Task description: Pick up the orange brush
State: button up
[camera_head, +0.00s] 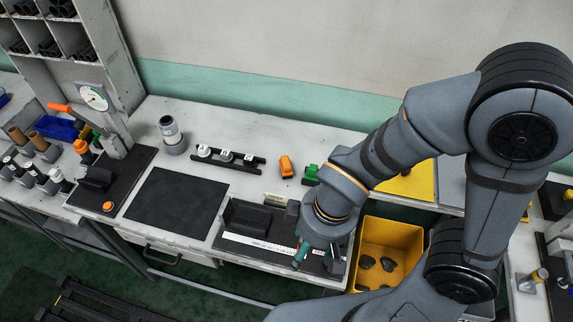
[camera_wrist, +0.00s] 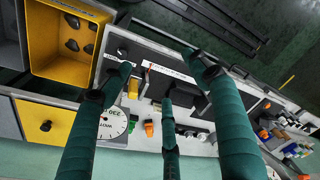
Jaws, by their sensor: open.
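The small orange brush (camera_head: 287,166) lies on the back part of the white workbench, left of a green item (camera_head: 311,173). In the wrist view the brush (camera_wrist: 149,129) is small and lies between the left and middle fingers, not touched by them. My gripper (camera_head: 301,257) is over the bench's front edge, in front of the brush and slightly right of it. In the wrist view its teal fingers (camera_wrist: 160,72) are spread, with nothing between them. My arm hides part of the bench to the right.
A yellow bin (camera_head: 395,240) with dark pieces stands right of my gripper. A black holder with white-topped pieces (camera_head: 228,158) is left of the brush. A black tray (camera_head: 252,218) lies in front. A black mat (camera_head: 176,205) is bare. A pale wall rises behind.

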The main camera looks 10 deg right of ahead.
jog(key=shift+o, duration=0.8)
jog(key=shift+f, duration=0.1)
